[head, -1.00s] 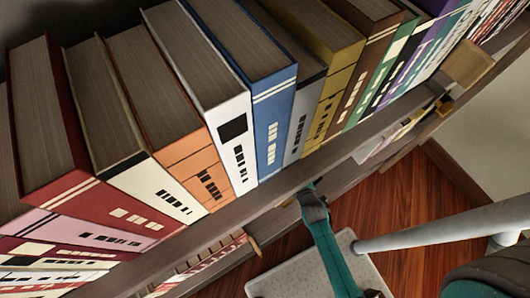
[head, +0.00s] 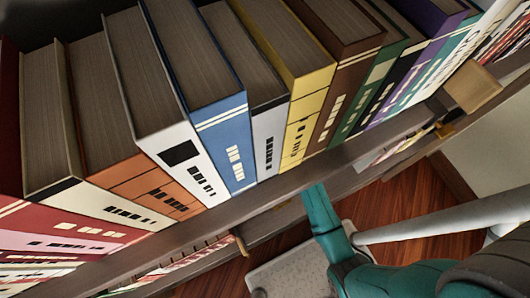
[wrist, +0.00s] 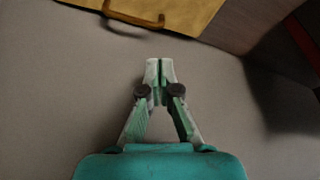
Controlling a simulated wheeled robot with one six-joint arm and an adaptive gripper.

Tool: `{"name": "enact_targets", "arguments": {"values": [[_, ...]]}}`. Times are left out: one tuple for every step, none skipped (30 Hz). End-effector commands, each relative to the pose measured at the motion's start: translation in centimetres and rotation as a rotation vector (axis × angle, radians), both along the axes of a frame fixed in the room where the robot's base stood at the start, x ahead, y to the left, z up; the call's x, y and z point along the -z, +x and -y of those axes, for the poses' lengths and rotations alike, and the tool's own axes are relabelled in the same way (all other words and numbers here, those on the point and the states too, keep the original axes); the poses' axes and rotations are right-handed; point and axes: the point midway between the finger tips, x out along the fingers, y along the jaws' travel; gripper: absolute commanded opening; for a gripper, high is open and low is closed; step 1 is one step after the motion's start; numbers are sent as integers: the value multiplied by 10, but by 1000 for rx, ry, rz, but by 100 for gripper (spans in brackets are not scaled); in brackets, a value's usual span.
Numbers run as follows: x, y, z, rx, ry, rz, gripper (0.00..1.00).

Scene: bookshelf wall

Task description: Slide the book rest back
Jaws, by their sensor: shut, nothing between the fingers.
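A tan, wood-coloured panel with a brown bar handle (wrist: 135,14), which looks like the book rest, shows at the top of the wrist view; its far part is cut off. My gripper (wrist: 160,70) is shut and empty, its fingertips together. It points towards the panel, with a visible gap between the tips and the handle. In the head view my teal arm goes in under the upper shelf board, which hides my gripper. A small wooden piece (head: 240,243) shows at the lower shelf; I cannot tell whether it is the same rest.
A row of upright books (head: 220,140) fills the upper shelf. The upper shelf board (head: 180,238) lies over my arm. A plain grey-brown surface (wrist: 60,100) surrounds my gripper in the wrist view, with bare room beside it.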

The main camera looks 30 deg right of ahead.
Motion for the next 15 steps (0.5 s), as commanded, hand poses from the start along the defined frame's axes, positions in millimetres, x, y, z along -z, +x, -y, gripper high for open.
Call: {"name": "enact_targets", "arguments": {"values": [[6, 1, -1, 0, 0, -2, 0], [10, 3, -1, 0, 0, -2, 0], [16, 5, -2, 0, 0, -1, 0], [21, 6, -3, 0, -1, -2, 0], [25, 8, -4, 0, 0, -1, 0], [32, 10, -5, 0, -1, -2, 0], [37, 12, -5, 0, 0, -1, 0], [43, 13, -6, -1, -1, -2, 0], [49, 15, -7, -1, -1, -2, 0], [53, 17, -8, -1, -1, -2, 0], [58, 18, -9, -1, -1, -1, 0], [63, 20, -9, -1, -2, 0, 0], [67, 21, -10, -1, -2, 0, 0], [70, 22, -10, -1, -1, 1, 0], [75, 23, -11, -1, -2, 0, 0]]}}
